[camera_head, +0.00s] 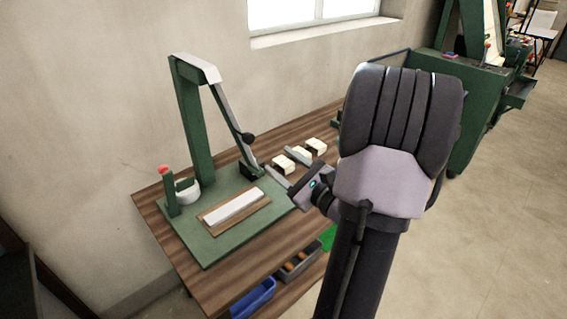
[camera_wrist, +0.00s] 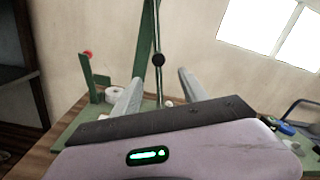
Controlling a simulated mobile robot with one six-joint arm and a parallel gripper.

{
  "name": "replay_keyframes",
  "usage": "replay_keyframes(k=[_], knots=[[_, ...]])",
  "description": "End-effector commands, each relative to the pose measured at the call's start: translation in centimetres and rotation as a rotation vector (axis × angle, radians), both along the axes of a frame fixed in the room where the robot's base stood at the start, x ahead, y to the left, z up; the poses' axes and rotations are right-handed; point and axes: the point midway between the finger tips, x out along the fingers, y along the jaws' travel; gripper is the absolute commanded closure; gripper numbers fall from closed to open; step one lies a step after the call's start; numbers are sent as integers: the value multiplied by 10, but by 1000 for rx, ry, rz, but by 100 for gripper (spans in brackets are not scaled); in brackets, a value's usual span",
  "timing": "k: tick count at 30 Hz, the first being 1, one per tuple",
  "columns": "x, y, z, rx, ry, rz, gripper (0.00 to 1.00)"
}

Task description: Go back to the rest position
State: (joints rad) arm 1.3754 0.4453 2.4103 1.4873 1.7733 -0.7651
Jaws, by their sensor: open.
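My gripper (camera_head: 280,181) hangs over the right part of the green base plate (camera_head: 205,245) on the wooden table. In the wrist view, its two pale fingers (camera_wrist: 158,82) stand apart with nothing between them. A flat white strip (camera_head: 234,205) lies on a wooden board on the plate, left of my gripper. My dark arm covers the table's right part in the head view. I see no loose cloth.
A green post with a slanting lever and black knob (camera_head: 248,138) rises close behind my gripper. A red-topped post (camera_head: 167,190) stands at left. Pale blocks (camera_head: 300,155) lie behind. A blue bin (camera_head: 252,298) sits below. The floor at right is clear.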

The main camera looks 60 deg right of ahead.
Motion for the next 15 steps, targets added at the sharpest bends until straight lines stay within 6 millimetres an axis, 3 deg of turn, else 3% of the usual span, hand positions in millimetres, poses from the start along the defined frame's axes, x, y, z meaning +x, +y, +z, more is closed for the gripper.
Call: replay_keyframes(k=[6,8,11,14,15], knots=[[1,1,0,-1,0,2,49],[7,9,3,-8,8,34,49],[38,61,15,-52,55,210,49],[69,161,27,-153,155,519,49],[73,205,28,-210,208,652,49]])
